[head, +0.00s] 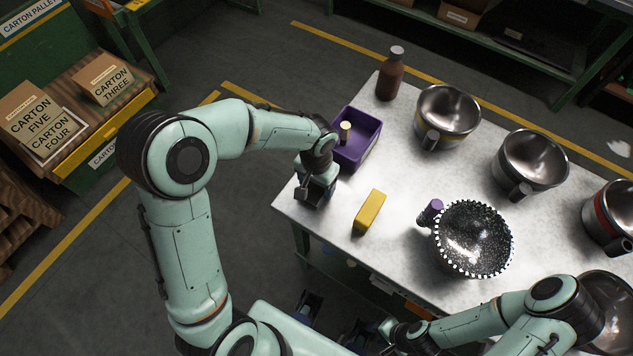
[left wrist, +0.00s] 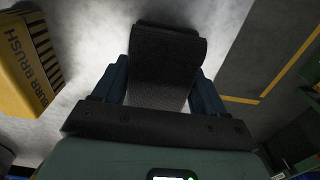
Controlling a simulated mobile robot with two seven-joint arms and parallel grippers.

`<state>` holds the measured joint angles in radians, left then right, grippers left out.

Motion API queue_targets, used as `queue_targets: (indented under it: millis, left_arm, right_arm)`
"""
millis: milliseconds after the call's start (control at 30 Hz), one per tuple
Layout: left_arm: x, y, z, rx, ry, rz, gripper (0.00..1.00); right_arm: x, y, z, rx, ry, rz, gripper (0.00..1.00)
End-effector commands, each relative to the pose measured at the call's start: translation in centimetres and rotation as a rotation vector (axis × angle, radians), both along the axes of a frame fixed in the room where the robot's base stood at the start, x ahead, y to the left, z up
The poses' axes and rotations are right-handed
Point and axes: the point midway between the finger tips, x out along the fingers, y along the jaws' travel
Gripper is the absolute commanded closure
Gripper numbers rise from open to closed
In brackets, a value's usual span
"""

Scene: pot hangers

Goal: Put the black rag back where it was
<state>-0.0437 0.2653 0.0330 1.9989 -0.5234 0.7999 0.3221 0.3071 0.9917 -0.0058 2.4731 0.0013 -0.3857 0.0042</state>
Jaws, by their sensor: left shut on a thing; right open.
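My left gripper (head: 311,196) is shut on the black rag (left wrist: 166,58) near the table's left edge. In the left wrist view the rag is a dark, folded strip between the blue fingers. In the head view the gripper largely hides it, and I cannot tell whether it touches the table (head: 335,203). A purple bin (head: 371,128) with a tan upright piece inside stands just behind the gripper. A yellow scrub brush (head: 369,212) lies to its right and also shows in the left wrist view (left wrist: 24,62). My right gripper (head: 333,318) is open and empty in front of the table.
A brown bottle (head: 389,78) stands at the back corner. Several metal pots, including one with a yellow band (head: 447,112), line the right side. A speckled pot (head: 472,240) with a purple handle sits nearer. Bare tabletop lies between brush and pots.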

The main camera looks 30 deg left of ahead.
Motion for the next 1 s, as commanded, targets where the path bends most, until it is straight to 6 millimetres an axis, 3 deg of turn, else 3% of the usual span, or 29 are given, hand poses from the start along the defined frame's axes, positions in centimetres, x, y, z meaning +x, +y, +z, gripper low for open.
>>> queue_targets:
  millis: [33,67,100,133,433,567,1000]
  left_arm:
    - [0.0,0.0,-0.3,0.000,0.001,0.000,0.67]
    - [0.0,0.0,-0.2,0.000,0.001,0.000,0.18]
    - [0.0,0.0,-0.2,0.000,0.001,0.000,0.05]
    - [0.0,0.0,-0.2,0.000,0.001,0.000,0.03]
    - [0.0,0.0,0.0,0.000,0.000,0.000,0.03]
    - [0.1,0.0,1.1,0.000,-0.004,0.000,0.03]
    - [0.1,0.0,10.0,0.000,-0.004,0.000,0.03]
  right_arm:
    - [-0.1,0.0,-0.3,0.000,0.001,-0.001,0.53]
    - [-0.1,0.0,-0.2,0.000,0.001,0.000,0.53]
    - [-0.1,0.0,-0.2,0.000,0.001,0.000,0.53]
    - [-0.1,0.0,-0.2,0.000,0.001,0.000,0.53]
    - [0.0,0.0,0.0,0.000,0.000,0.000,0.53]
    - [0.1,0.0,0.3,-0.001,-0.002,-0.001,0.53]
    - [0.7,0.0,1.5,0.000,-0.008,0.000,0.53]
